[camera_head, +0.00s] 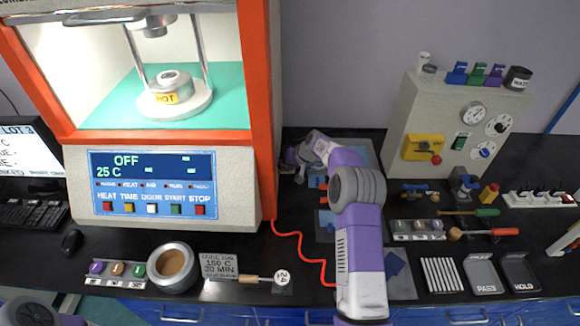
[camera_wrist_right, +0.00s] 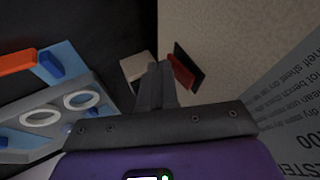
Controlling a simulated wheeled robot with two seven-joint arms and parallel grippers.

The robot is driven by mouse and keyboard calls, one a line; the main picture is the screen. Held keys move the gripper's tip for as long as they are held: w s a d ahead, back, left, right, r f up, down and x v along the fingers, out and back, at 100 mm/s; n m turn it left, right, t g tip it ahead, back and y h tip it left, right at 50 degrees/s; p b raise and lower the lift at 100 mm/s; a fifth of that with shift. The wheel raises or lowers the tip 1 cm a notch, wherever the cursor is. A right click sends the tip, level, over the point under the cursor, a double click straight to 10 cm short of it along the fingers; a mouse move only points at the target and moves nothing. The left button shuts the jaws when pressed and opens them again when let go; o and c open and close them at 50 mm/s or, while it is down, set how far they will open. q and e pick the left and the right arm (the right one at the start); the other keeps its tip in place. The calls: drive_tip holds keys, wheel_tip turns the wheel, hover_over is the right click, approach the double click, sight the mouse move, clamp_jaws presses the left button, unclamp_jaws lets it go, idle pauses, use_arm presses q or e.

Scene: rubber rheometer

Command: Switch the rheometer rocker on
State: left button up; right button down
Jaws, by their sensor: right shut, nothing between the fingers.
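The rheometer (camera_head: 160,190) stands at the left in the head view, with an orange frame and a lit display (camera_head: 152,183) reading OFF and 25 C. In the right wrist view a red rocker (camera_wrist_right: 182,72) in a dark surround sits on a beige speckled panel (camera_wrist_right: 220,35). In the head view the rocker is hidden. My right gripper (camera_head: 292,156) is beside the rheometer's right side. In the right wrist view its fingers (camera_wrist_right: 157,72) are shut and empty, just left of the rocker; I cannot tell whether they touch it. My left gripper is not in view.
A grey test box (camera_head: 455,125) with gauges stands at the back right. A red cable (camera_head: 305,248) runs along the bench between rheometer and arm. In the right wrist view, a blue-grey holder with rings (camera_wrist_right: 60,110) lies left and a printed grey panel (camera_wrist_right: 285,100) stands close at right.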

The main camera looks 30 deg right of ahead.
drive_tip(key=shift+w+a+r+y+b, duration=0.1)
drive_tip(key=shift+r+y+b, duration=0.1)
drive_tip(key=shift+r, duration=0.15)
drive_tip(key=shift+w+a+r+y+b, duration=0.1)
drive_tip(key=shift+r+b, duration=0.1)
drive_tip(key=shift+r, duration=0.15)
idle(0.3)
drive_tip(key=shift+s+d, duration=0.1)
drive_tip(key=s+d+r, duration=0.6)
drive_tip(key=s, duration=0.2)
drive_tip(key=shift+s+d+r, duration=0.2)
drive_tip(key=shift+d+r, duration=0.1)
drive_tip(key=shift+r, duration=0.05)
idle(0.4)
